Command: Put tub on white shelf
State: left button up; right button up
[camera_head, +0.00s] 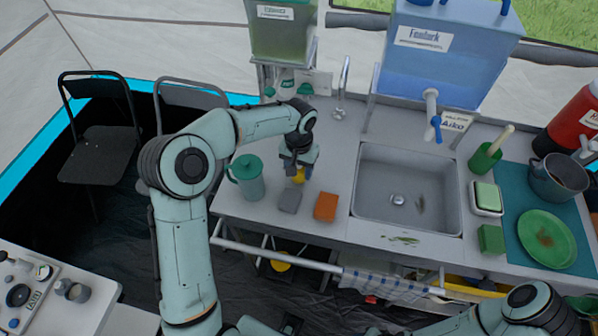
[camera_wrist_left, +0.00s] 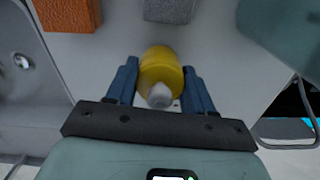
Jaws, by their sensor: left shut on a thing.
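My left gripper (camera_head: 299,163) is over the counter left of the sink. It is shut on a yellow bottle (camera_head: 299,176) with a pale cap. In the left wrist view the bottle (camera_wrist_left: 162,70) sits between the two blue fingers of the gripper (camera_wrist_left: 160,66), cap toward the camera. No other thing there is clearly a tub; a greenish translucent container (camera_head: 282,32) stands on a rack at the back. A pale shelf-like rack (camera_head: 308,82) with small teal items is behind the gripper. My right gripper is not seen.
A teal pitcher (camera_head: 247,178) stands close left of the gripper. A grey sponge (camera_head: 289,200) and an orange sponge (camera_head: 325,206) lie in front. The sink (camera_head: 408,185) is right, with a blue water tank (camera_head: 440,55) behind it. Counter between gripper and sink is clear.

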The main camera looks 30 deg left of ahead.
pick_arm(q)
jog(key=shift+f, duration=0.85)
jog(key=shift+f, duration=0.15)
jog(key=o, duration=0.9)
jog(key=shift+c, duration=0.2)
